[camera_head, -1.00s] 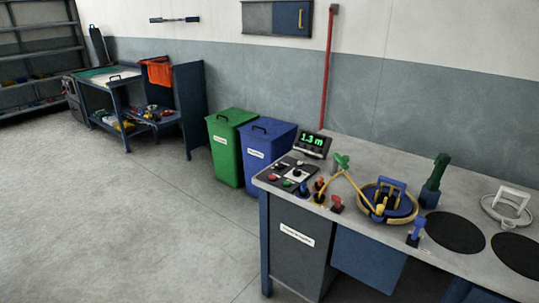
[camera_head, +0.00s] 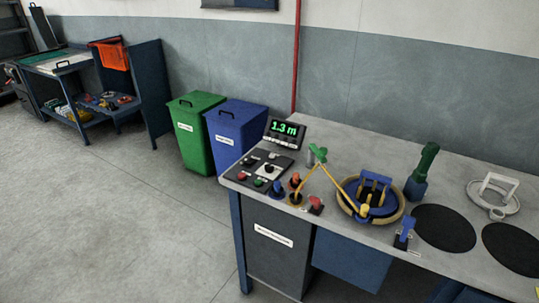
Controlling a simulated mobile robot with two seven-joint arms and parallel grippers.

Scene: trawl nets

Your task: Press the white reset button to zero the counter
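The counter (camera_head: 284,130) stands at the back left of the workbench and its green digits read 1.3 m. In front of it lies a dark control panel (camera_head: 255,172) with small red, green, black and white controls. A small white control (camera_head: 274,155) shows near the panel's back edge. It is too small to tell surely whether it is the reset button. Neither of my grippers is in view, and nothing of mine touches the panel.
Red and orange-topped knobs (camera_head: 316,205) stand right of the panel. A yellow line runs past a green guide (camera_head: 318,153) to a blue reel (camera_head: 374,190). Green (camera_head: 197,145) and blue (camera_head: 236,140) bins stand left of the workbench (camera_head: 340,235). Floor is clear at left.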

